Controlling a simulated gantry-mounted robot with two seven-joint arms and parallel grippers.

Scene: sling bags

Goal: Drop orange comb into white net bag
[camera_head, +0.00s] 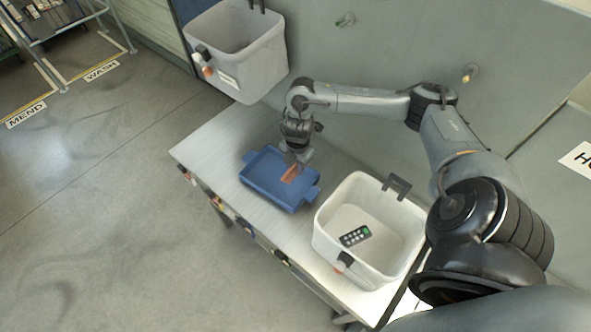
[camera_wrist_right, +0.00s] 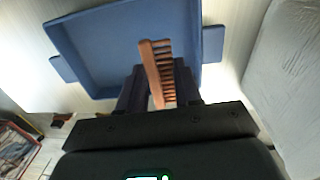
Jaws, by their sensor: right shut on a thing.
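The orange comb (camera_head: 290,174) is over the blue tray (camera_head: 262,197) on the table in the head view. In the right wrist view the comb (camera_wrist_right: 150,68) stands between my fingers, teeth to the right, with the tray (camera_wrist_right: 100,45) behind it. My right gripper (camera_head: 294,163) is shut on the comb; whether the comb touches the tray floor I cannot tell. A white open-topped bag (camera_head: 335,205) stands on the table to the right of the tray, with a dark remote (camera_head: 355,236) inside. No netting is clear on it. My left gripper is not in view.
A second pale open-topped bag (camera_head: 262,75) is up at the wall, above the tray in the picture. The table (camera_head: 215,150) is bare left of the tray. Several small things (camera_head: 245,228) line its front edge. My right arm spans the table's back side.

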